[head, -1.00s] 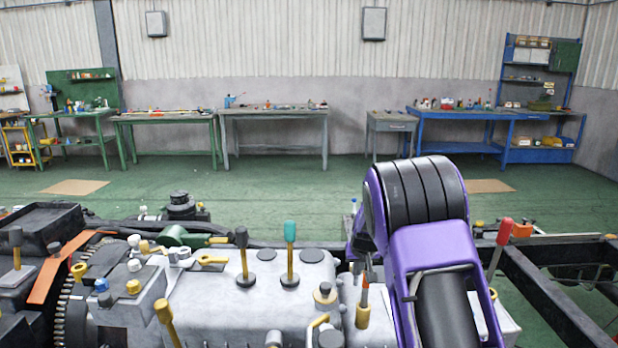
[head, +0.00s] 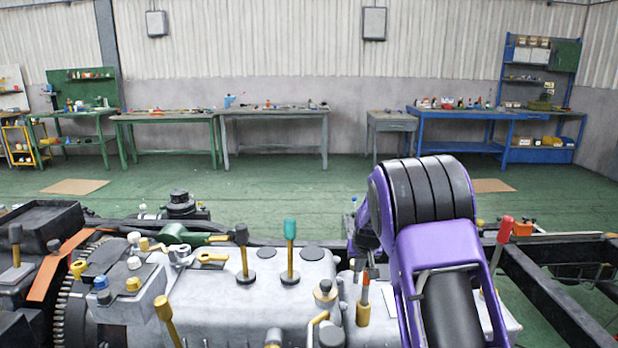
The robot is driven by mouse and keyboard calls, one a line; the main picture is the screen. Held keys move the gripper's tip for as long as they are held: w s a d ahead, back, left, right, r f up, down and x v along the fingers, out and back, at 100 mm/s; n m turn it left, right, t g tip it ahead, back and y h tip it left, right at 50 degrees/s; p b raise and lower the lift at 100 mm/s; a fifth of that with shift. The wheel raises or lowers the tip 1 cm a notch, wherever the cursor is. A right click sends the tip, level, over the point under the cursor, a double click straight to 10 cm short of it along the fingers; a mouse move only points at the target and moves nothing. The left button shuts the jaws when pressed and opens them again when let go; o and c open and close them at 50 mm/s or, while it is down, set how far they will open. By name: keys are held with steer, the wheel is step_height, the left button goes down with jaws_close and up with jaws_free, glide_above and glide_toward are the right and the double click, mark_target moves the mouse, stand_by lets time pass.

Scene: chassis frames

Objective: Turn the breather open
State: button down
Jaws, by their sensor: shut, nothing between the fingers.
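A grey gearbox-like housing (head: 220,300) fills the lower middle of the head view. My gripper (head: 359,270) shows only partly, as a dark shape below the left side of my purple arm. It points down, shut and empty, to the right of this cap and apart from it in the picture. My arm hides part of the right end of the housing.
An orange-tipped lever with a yellow base (head: 363,313) stands close to my gripper. A teal-topped lever (head: 290,250) and a black-topped lever (head: 243,252) rise to the left. A red-topped lever (head: 502,240) stands right of my arm. Dark chassis rails (head: 545,290) run at right.

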steer(key=shift+w+d+r+b, duration=0.15)
steer(key=shift+d+b, duration=0.35)
steer(key=shift+d, duration=0.15)
steer(key=shift+s, duration=0.4)
step_height(320, 180, up, 6)
steer(key=p, duration=0.3)
steer(key=shift+f, duration=0.2)
